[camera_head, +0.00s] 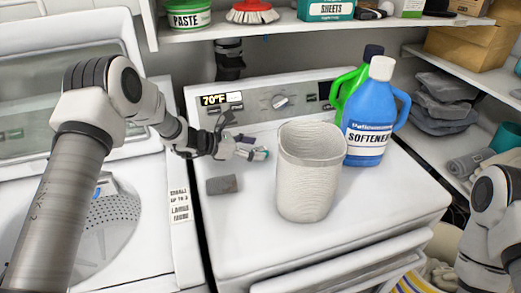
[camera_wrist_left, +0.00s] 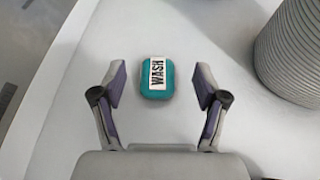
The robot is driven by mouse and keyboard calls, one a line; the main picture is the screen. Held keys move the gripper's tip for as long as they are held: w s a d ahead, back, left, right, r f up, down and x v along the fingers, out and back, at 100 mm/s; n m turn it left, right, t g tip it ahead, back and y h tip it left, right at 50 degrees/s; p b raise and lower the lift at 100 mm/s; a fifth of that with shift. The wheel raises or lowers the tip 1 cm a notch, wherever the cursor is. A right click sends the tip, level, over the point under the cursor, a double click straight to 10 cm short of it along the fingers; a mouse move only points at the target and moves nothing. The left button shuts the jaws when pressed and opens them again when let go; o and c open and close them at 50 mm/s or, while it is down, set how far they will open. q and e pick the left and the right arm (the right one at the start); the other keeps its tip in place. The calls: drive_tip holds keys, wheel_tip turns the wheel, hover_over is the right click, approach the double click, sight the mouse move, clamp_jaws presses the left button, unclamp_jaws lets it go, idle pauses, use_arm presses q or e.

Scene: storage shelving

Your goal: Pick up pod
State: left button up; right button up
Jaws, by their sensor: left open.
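The pod is a small teal block with a white WASH label (camera_wrist_left: 157,77). It lies on the white machine top, between and slightly beyond the tips of my left gripper (camera_wrist_left: 160,88). The fingers are open, one on each side, with a gap between each finger and the pod. In the head view the left gripper (camera_head: 246,147) is low over the machine top, left of the white ribbed basket. A bit of the teal pod (camera_head: 262,154) shows at its tips; the rest is hidden by the fingers. My right gripper is out of view.
The white ribbed basket (camera_head: 306,190) stands close to the right of the pod. A blue softener bottle (camera_head: 370,115) and a green-handled bottle stand behind it. A grey block (camera_head: 222,185) lies in front of the left gripper. A shelf (camera_head: 290,27) hangs above.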

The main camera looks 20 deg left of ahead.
sight(264, 149)
use_arm(q)
drive_tip(key=x, duration=0.4)
drive_tip(key=shift+w+a+f+p, duration=0.15)
drive_tip(key=shift+p, duration=0.2)
drive_tip(key=c, duration=1.1)
drive_tip(key=shift+o, duration=0.2)
